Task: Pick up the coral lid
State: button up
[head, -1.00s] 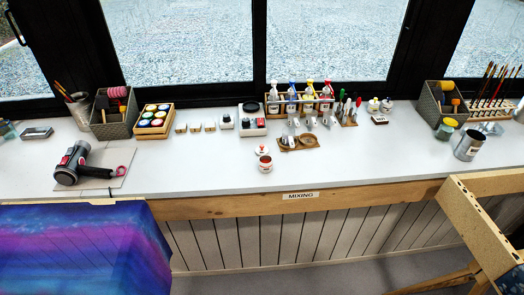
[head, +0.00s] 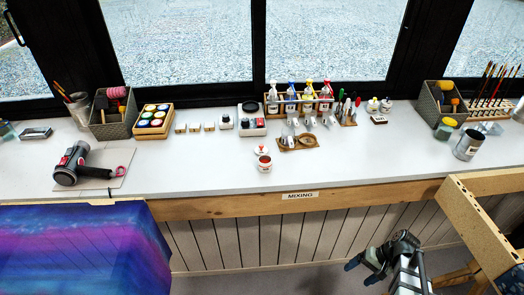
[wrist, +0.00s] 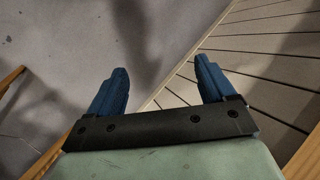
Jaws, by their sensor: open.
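The coral lid (head: 262,149) appears to be the small white lid with a red-coral top on the white counter, just behind a small open white jar (head: 264,163) with coral-red contents. Both stand near the middle of the counter, above the MIXING label. My gripper (head: 357,272) is low in front of the counter, to the right of and below the lid, well apart from it. In the wrist view my gripper (wrist: 162,85) has its two blue fingers spread, with nothing between them. The lid does not show in the wrist view.
A wooden holder (head: 299,143) with small tools lies behind right, and a bottle rack (head: 299,104) stands further back. A hot-air tool (head: 75,165) lies left. A wooden frame (head: 480,225) stands at right.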

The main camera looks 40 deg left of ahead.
jog(key=w+a+r+n+y, duration=0.1)
jog(key=w+a+r+n, duration=0.1)
jog(key=a+r, duration=0.8)
jog(key=w+a+r+n+y, duration=0.1)
jog(key=w+a+r+n, duration=0.15)
jog(key=a+r, duration=0.75)
jog(key=w+a+r+n+y, duration=0.15)
jog(key=a+r, duration=0.35)
jog(key=r, duration=1)
jog(key=a+r+n+h, duration=0.2)
jog(key=a+r+n, duration=0.15)
jog(key=a, duration=0.25)
jog(key=n+t+h, duration=0.4)
jog(key=n+h, duration=0.1)
jog(key=h, duration=0.1)
send_over(261, 145)
jog(key=shift+y, duration=0.25)
jog(key=f, duration=0.5)
jog(key=shift+s+a+f, duration=0.3)
jog(key=shift+f, duration=0.05)
jog(key=shift+w+d+f, duration=0.1)
jog(key=shift+f, duration=0.75)
jog(key=shift+w+d+f, duration=0.15)
jog(key=shift+f, duration=0.75)
jog(key=shift+w+d+f, duration=0.1)
jog(key=shift+f, duration=0.75)
jog(key=shift+c, duration=0.5)
jog(key=c, duration=1)
